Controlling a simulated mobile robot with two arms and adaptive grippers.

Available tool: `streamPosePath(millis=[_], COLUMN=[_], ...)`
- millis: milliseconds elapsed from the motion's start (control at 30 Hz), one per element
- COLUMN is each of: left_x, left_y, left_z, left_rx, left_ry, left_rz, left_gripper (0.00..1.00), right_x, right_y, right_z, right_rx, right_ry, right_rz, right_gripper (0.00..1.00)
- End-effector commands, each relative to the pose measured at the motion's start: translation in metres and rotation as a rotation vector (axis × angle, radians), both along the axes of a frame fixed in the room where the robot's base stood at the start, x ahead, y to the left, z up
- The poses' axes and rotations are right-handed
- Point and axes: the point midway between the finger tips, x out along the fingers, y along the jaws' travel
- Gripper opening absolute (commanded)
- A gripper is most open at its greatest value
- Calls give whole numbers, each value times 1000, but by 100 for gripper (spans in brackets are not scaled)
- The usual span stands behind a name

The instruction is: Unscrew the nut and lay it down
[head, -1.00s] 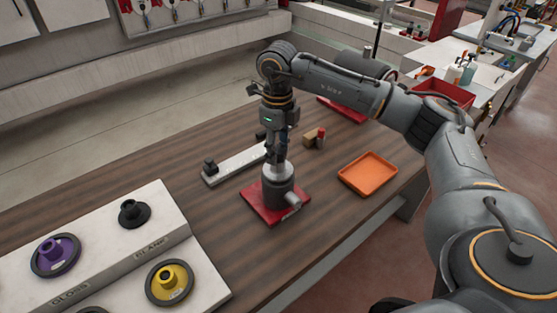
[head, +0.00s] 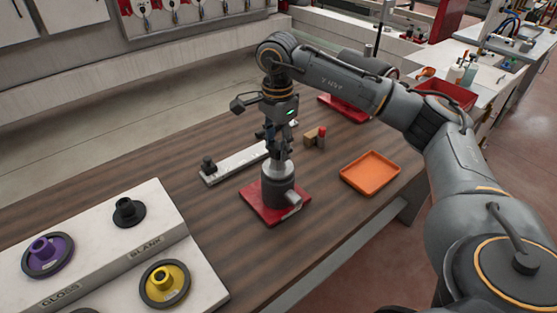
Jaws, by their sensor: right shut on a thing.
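The nut still sits at the spindle top, with no clear gap seen. An empty orange tray (head: 370,173) lies on the wooden table to the right of the spindle. My left gripper is not in view.
A pale bar with a black knob (head: 208,165) lies behind the spindle. A small wooden block with a red piece (head: 315,138) stands behind the tray. A white stepped rack (head: 160,228) holds purple, yellow and black wheels at front left. Bare table (head: 110,170) lies left of the bar.

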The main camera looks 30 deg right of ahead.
Motion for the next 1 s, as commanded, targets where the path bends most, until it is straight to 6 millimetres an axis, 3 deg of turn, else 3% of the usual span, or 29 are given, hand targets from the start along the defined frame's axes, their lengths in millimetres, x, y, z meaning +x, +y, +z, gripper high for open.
streamPosePath(millis=[700,1000], left_x=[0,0], left_y=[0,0], left_z=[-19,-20], left_rx=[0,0], left_ry=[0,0], left_rz=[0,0], left_gripper=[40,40], right_x=[0,0], right_y=[0,0], right_z=[0,1], right_rx=[0,1], right_ry=[0,0], right_rz=[1039,1196], right_gripper=[3,3])
